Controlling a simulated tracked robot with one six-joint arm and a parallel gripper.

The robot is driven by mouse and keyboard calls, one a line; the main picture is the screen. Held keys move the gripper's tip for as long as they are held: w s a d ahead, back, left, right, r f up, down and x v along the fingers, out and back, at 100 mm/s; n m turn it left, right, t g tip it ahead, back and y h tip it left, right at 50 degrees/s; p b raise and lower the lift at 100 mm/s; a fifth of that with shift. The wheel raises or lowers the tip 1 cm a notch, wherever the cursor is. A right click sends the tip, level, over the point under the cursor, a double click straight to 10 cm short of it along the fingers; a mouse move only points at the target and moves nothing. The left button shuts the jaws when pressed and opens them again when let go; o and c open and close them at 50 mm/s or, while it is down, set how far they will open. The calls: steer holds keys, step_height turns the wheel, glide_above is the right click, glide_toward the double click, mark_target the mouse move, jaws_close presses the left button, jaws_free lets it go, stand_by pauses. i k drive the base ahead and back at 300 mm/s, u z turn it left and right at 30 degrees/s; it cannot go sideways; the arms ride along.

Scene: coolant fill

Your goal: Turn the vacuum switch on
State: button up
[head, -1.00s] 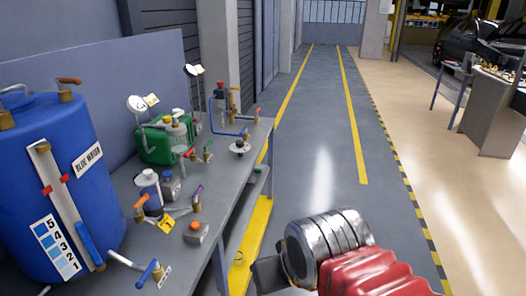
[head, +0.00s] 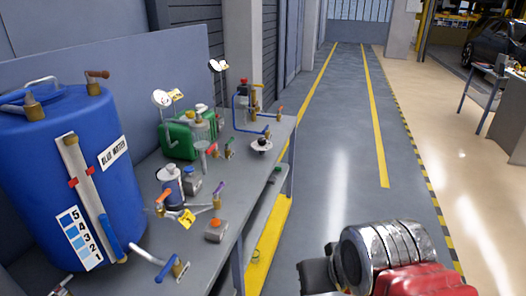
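No label reading "vacuum" can be made out, so I cannot tell for certain which part is the vacuum switch. A small grey box with an orange top (head: 215,230) sits near the bench's front edge. Another small grey box (head: 191,184) stands behind it, beside a blue and white canister (head: 170,186). Part of my gripper (head: 316,276) shows as a dark block at the lower right, beside my ribbed silver and red arm. It is over the floor, right of the bench and apart from everything on it. Its fingertips are not clearly seen.
A big blue barrel labelled "BLUE WATER" (head: 72,180) stands at the left of the grey bench (head: 212,262). Valves, a green can (head: 178,140), gauges and a blue pipe frame (head: 241,118) crowd the bench. The floor aisle (head: 330,150) to the right is clear.

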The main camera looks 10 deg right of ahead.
mark_target(261, 140)
steer(key=z, duration=0.55)
steer(key=k, duration=1.35)
steer(key=z, duration=0.6)
steer(key=i, duration=2.6)
steer(key=u, duration=0.45)
